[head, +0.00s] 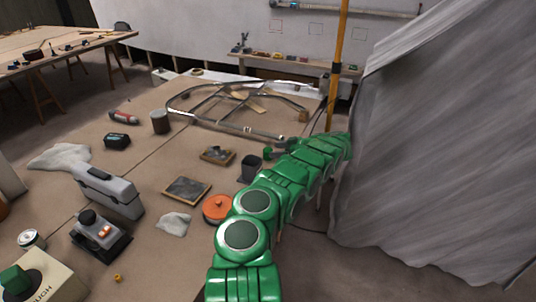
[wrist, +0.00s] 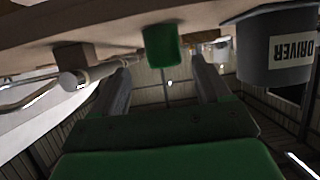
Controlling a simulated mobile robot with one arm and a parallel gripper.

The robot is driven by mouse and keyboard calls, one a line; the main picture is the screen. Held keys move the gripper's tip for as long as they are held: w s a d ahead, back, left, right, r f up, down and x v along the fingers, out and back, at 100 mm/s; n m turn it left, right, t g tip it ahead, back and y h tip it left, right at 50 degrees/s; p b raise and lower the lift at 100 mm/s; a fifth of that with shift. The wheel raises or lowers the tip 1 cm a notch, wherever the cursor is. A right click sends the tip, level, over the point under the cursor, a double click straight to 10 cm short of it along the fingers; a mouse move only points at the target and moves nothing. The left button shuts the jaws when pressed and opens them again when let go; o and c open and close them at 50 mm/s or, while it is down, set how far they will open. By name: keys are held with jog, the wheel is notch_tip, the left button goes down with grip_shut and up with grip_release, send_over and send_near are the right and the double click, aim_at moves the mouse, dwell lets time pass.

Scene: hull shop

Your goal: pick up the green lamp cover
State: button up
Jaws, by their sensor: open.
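The green lamp cover (wrist: 162,46) shows in the wrist view as a small green block at the table edge, which appears upside down. In the head view a small green piece (head: 267,153), which looks like the same cover, sits beside a dark cup (head: 250,169). My gripper (wrist: 160,68) is open and empty, its two fingers on either side of the cover's line and the cover just beyond their tips. In the head view my gripper (head: 283,146) is at the table's right edge, close to the cover and partly hidden by my green arm.
The grey cup, labelled DRIVER (wrist: 278,48), stands close beside the cover. A metal tube frame (head: 248,130) lies behind it. An orange disc (head: 217,208) and a small dark tray (head: 187,190) lie nearer. A grey draped sheet (head: 435,150) hangs to the right.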

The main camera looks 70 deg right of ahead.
aim_at(268, 150)
jog(key=shift+a+x, duration=0.15)
jog(key=shift+x, duration=1.2)
jog(key=shift+a+x, duration=0.15)
jog(key=shift+x, duration=1.2)
jog(key=shift+f, duration=0.15)
jog(key=c, duration=1)
